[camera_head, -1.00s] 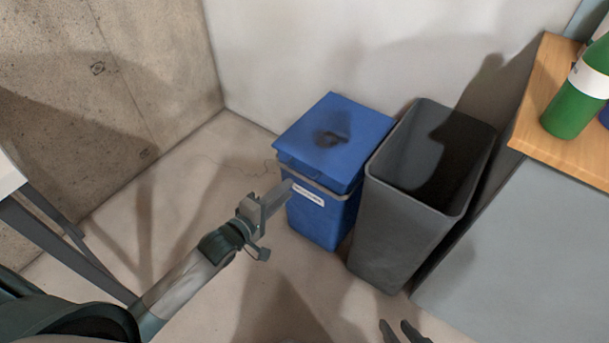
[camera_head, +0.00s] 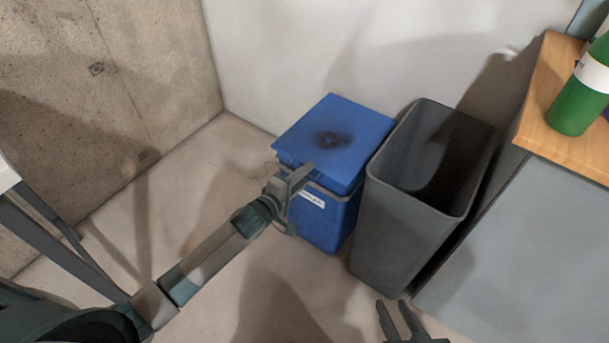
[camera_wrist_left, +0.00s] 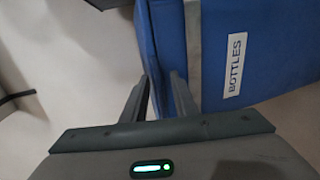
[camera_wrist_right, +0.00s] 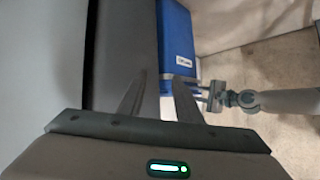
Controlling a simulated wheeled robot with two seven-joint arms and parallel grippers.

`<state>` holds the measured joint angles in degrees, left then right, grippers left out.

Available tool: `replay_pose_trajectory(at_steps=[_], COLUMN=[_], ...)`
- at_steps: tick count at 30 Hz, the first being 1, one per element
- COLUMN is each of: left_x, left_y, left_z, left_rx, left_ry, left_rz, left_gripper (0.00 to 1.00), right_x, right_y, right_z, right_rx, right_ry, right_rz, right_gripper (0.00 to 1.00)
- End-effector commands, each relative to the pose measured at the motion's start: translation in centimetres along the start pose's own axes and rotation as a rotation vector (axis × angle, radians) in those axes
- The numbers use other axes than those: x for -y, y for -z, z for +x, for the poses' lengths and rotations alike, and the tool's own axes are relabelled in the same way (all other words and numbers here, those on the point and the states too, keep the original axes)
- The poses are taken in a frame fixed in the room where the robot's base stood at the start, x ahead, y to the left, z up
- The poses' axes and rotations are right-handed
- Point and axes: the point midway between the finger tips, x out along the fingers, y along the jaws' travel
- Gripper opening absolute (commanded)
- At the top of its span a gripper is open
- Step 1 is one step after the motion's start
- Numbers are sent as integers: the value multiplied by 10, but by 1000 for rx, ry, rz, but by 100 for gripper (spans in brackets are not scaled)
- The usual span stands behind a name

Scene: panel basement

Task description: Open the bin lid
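The blue bin (camera_head: 325,216) stands on the floor against the wall, with its blue lid (camera_head: 350,150) down on top. A white label reading "BOTTLES" shows on its front in the left wrist view (camera_wrist_left: 234,65). My left gripper (camera_head: 303,176) is at the bin's front left, close to the lid's front edge. Its fingers in the left wrist view (camera_wrist_left: 163,90) have a small gap with nothing visible between them; whether they touch the bin is unclear. My right gripper (camera_head: 394,304) is low in front of the grey bin, its fingers apart and empty.
An open grey bin (camera_head: 390,240) stands directly right of the blue bin. A grey cabinet (camera_head: 530,240) with a wooden top (camera_head: 540,130) is further right, with a green bottle (camera_head: 578,105) on it. Floor to the left of the blue bin is clear.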

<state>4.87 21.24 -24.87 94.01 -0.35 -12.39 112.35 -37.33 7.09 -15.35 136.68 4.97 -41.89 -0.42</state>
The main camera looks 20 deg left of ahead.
Motion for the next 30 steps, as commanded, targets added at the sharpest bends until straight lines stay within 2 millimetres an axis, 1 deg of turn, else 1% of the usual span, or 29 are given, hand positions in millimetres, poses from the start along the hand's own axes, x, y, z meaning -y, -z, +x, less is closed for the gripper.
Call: replay_pose_trajectory(at_steps=[2, 3, 5, 6, 17, 26, 30], left_x=[0, 0, 0, 1, 3, -1, -1], left_y=[0, 0, 0, 0, 0, 0, 0], left_z=[0, 0, 0, 0, -1, -3, -3], left_rx=[0, 0, 0, 0, -1, -1, -1], left_ry=[0, 0, 0, 1, 12, 27, 29], left_rz=[0, 0, 0, 0, 0, 0, 0], left_gripper=[26, 17, 2, 0, 0, 0, 0], right_x=[0, 0, 0, 0, 0, -9, -10], right_y=[0, 0, 0, 0, -3, -32, -38], right_z=[0, 0, 0, 0, -1, -10, -12], right_rx=[0, 1, 0, 1, 18, 179, 210], right_ry=[0, 0, 0, 0, 0, -16, -19], right_rz=[0, 0, 0, 0, 2, 26, 29], right_gripper=[31, 31, 31, 31, 31, 31, 31])
